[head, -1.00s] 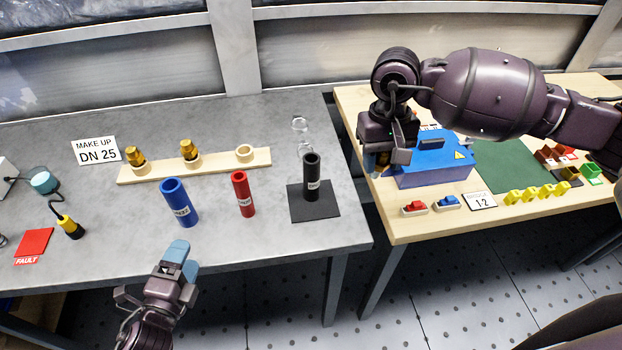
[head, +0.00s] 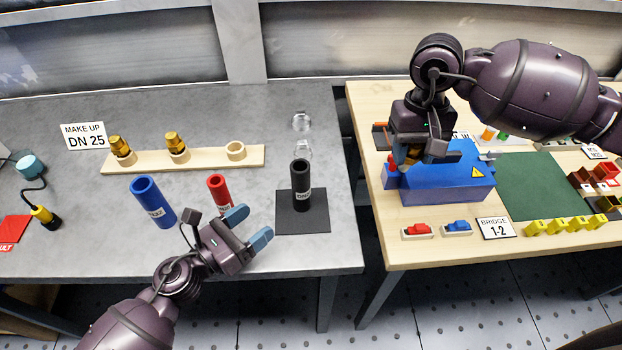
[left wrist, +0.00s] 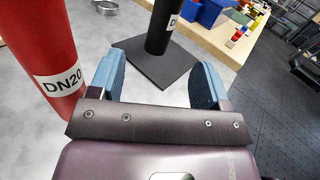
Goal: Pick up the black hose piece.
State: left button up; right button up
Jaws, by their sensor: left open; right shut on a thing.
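The black hose piece (head: 301,188) stands upright on a dark square mat (head: 290,226) near the right end of the grey table. In the left wrist view its lower part (left wrist: 163,24) rises just beyond the gap between my fingers. My left gripper (head: 249,227) is open and empty, low over the table to the left of the mat, with its blue-tipped fingers pointing towards the hose piece. My right gripper (head: 420,158) is by the blue box on the wooden table, shut on a small brass-coloured thing (head: 402,155), mostly hidden.
A red hose piece (head: 219,190), labelled DN20 in the left wrist view (left wrist: 45,55), stands close to my left gripper. A blue hose piece (head: 153,203) stands further left. Behind is a wooden rack (head: 207,157) with two brass fittings. A gap separates the tables.

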aim_at(294, 193)
pick_arm(q)
jog(key=shift+w+d+f+m+g, duration=0.15)
jog(key=shift+w+d+m+g, duration=0.15)
jog(key=shift+d+m, duration=0.4)
pick_arm(e)
jog(key=shift+w+d, duration=0.3)
jog(key=shift+d, duration=0.05)
pick_arm(q)
jog(key=p+x, duration=0.1)
jog(key=x, duration=0.4)
jog(key=shift+w+d, duration=0.15)
jog(key=shift+d, duration=0.05)
pick_arm(e)
jog(key=shift+r, duration=0.85)
pick_arm(q)
jog(key=shift+w+d, duration=0.35)
jog(key=shift+d, duration=0.05)
pick_arm(e)
jog(key=shift+r, duration=0.1)
pick_arm(q)
jog(key=x, duration=0.2)
jog(key=r+p+x, duration=0.1)
jog(key=x, duration=0.1)
jog(key=shift+w+d, duration=0.25)
pick_arm(e)
jog(key=shift+r, duration=0.8)
pick_arm(q)
jog(key=shift+w+d, duration=0.2)
jog(key=shift+d, duration=0.05)
jog(key=c, duration=1.2)
